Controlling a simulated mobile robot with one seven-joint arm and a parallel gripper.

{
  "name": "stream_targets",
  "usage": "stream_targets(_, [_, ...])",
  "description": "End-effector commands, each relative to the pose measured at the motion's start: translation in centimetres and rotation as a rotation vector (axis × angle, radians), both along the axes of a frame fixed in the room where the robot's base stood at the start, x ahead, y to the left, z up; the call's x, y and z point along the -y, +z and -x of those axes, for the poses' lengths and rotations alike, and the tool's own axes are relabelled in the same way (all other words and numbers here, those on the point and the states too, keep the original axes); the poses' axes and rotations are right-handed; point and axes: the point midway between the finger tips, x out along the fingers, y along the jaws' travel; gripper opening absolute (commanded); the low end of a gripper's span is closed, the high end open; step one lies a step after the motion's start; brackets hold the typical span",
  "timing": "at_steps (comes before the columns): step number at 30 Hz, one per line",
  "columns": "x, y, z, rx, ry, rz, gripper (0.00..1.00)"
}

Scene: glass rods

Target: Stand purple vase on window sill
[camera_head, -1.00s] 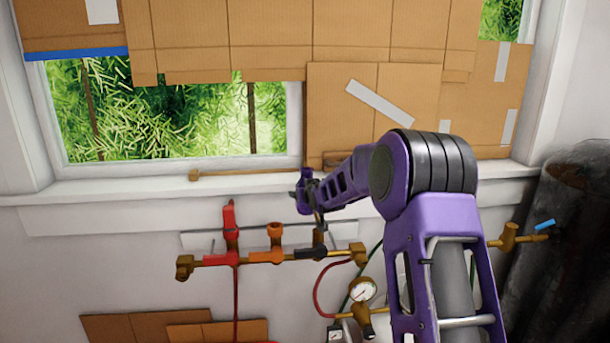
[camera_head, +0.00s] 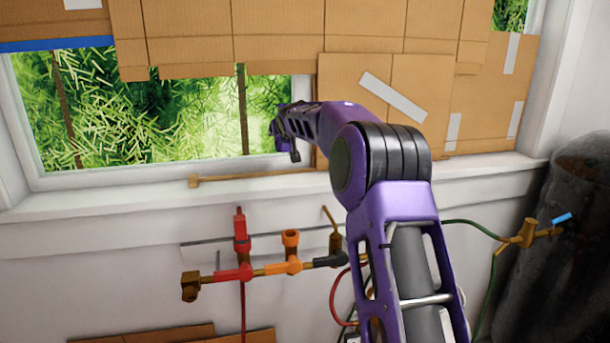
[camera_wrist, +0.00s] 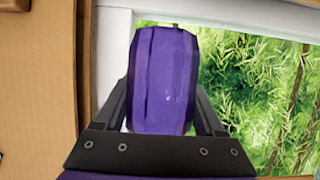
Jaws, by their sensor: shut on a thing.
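The purple vase (camera_wrist: 163,75) is faceted and fills the middle of the wrist view between the two dark fingers of my gripper (camera_wrist: 163,108). My gripper is shut on it. In the head view my gripper (camera_head: 284,132) is in front of the window's right post, above the white window sill (camera_head: 100,206). There the vase is small and partly hidden by the gripper, and I cannot make out its tilt. No contact between vase and sill shows.
A thin wooden stick (camera_head: 235,177) lies along the sill. Cardboard sheets (camera_head: 410,100) cover the window's top and right side. Below the sill is a pipe with red and orange valves (camera_head: 255,270). A dark cylinder (camera_head: 570,250) stands at right. The sill's left part is clear.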

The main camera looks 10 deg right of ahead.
Motion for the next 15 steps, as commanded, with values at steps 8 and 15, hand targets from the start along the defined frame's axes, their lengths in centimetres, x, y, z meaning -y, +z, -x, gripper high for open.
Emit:
stream_targets(8, [-0.1,-3.5,0.0,-0.002,0.001,0.003,0.00])
stream_targets(15, [0.0,-6.2,0.0,0.003,0.000,0.000,0.00])
